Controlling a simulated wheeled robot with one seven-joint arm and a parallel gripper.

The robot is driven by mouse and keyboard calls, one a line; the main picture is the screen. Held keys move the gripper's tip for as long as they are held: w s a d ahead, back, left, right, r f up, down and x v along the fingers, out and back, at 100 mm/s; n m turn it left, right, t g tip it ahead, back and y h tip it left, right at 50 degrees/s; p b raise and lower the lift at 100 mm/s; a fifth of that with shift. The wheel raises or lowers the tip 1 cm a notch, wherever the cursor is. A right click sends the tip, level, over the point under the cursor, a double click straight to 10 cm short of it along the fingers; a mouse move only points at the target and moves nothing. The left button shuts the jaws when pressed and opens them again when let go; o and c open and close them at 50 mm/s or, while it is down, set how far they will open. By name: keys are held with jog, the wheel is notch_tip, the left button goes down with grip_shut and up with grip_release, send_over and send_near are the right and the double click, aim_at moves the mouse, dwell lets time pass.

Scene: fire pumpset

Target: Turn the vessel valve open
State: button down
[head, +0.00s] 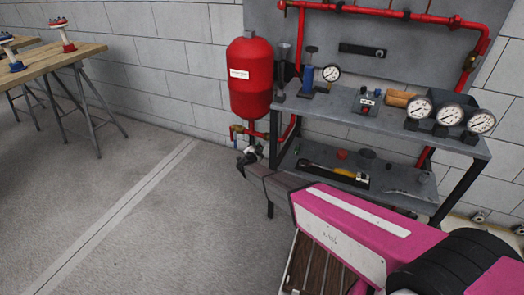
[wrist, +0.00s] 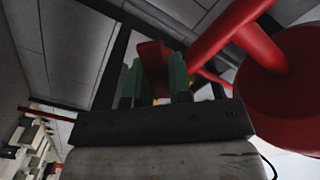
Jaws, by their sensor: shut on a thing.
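The red vessel (head: 250,78) hangs by the wall left of the grey bench, with brass and red pipework (head: 240,130) below it. My gripper (head: 250,157) is at the end of my arm, just under this pipework. In the wrist view, the green fingers of my gripper (wrist: 155,85) are shut on a flat red part, which looks like the vessel valve's handle (wrist: 152,58). The vessel (wrist: 288,85) and its red pipe fill the right of that view. The valve body is mostly hidden, so I cannot tell how far it is turned.
The grey bench (head: 390,127) stands close right of my gripper, with several gauges, a blue tool and a control box on it. Its lower shelf holds a yellow-handled tool (head: 345,172). A wooden table (head: 45,58) stands at the far left. The floor between is clear.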

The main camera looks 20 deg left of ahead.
aim_at(259, 136)
jog(key=r+m, duration=0.1)
jog(key=m, duration=0.1)
jog(key=a+r+m, duration=0.1)
jog(key=m, duration=0.1)
jog(key=shift+a+r+m, duration=0.15)
jog(key=shift+m, duration=0.15)
jog(key=shift+a+r+m, duration=0.1)
jog(key=shift+r+m, duration=0.45)
jog(key=shift+m, duration=0.45)
jog(key=shift+a+r+m, duration=0.1)
jog(key=shift+r+m, duration=0.4)
jog(key=shift+m, duration=0.5)
jog(key=c, duration=1)
grip_release()
jog(key=s, duration=1)
jog(key=shift+s+a, duration=0.35)
jog(key=shift+a, duration=0.05)
